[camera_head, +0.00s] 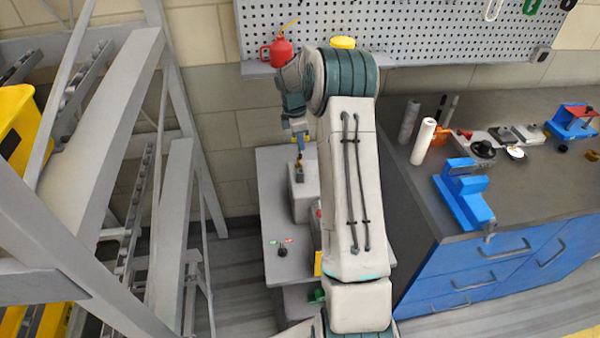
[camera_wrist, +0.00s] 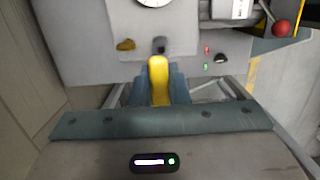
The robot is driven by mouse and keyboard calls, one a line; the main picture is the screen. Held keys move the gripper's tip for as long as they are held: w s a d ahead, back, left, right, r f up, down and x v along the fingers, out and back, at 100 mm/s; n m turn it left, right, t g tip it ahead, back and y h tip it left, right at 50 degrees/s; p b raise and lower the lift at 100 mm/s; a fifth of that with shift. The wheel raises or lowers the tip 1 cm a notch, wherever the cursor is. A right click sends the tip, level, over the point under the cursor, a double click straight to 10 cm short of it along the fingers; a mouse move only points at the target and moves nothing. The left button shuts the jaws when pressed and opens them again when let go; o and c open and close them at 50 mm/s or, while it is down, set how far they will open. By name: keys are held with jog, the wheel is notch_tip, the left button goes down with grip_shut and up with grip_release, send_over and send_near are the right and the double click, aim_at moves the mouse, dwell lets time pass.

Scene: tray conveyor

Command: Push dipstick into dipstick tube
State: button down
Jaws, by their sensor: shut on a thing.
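The dipstick's yellow handle (camera_wrist: 158,80) stands between the fingers of my gripper (camera_wrist: 160,92) in the wrist view, and the gripper is shut on it. A short dark tube (camera_wrist: 160,45) on the grey machine shows just beyond the handle. In the head view my gripper (camera_head: 299,132) points down above the grey block (camera_head: 304,203) of the machine, with a small yellow part below the fingers. The dipstick's lower part is hidden, so I cannot tell whether its tip is inside the tube.
The machine top also carries a yellow cap (camera_wrist: 125,44), a black knob (camera_wrist: 220,58), a round gauge (camera_wrist: 152,2) and a red ball lever (camera_wrist: 282,28). A grey rack (camera_head: 180,200) stands left; a workbench (camera_head: 500,180) with a blue vise (camera_head: 463,195) stands right.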

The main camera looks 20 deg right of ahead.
jog(key=shift+f, duration=0.1)
dwell(0.5)
jog(key=shift+f+b, duration=1.1)
jog(key=shift+f, duration=0.8)
jog(key=shift+f+b, duration=1.5)
jog(key=shift+f, duration=1.3)
jog(key=c, duration=1.3)
grip_release()
jog(key=r, duration=0.4)
jog(key=a+r+b, duration=0.1)
jog(key=r, duration=0.8)
jog(key=shift+w+a+r, duration=0.25)
jog(key=shift+a+r, duration=0.1)
jog(key=shift+r, duration=0.05)
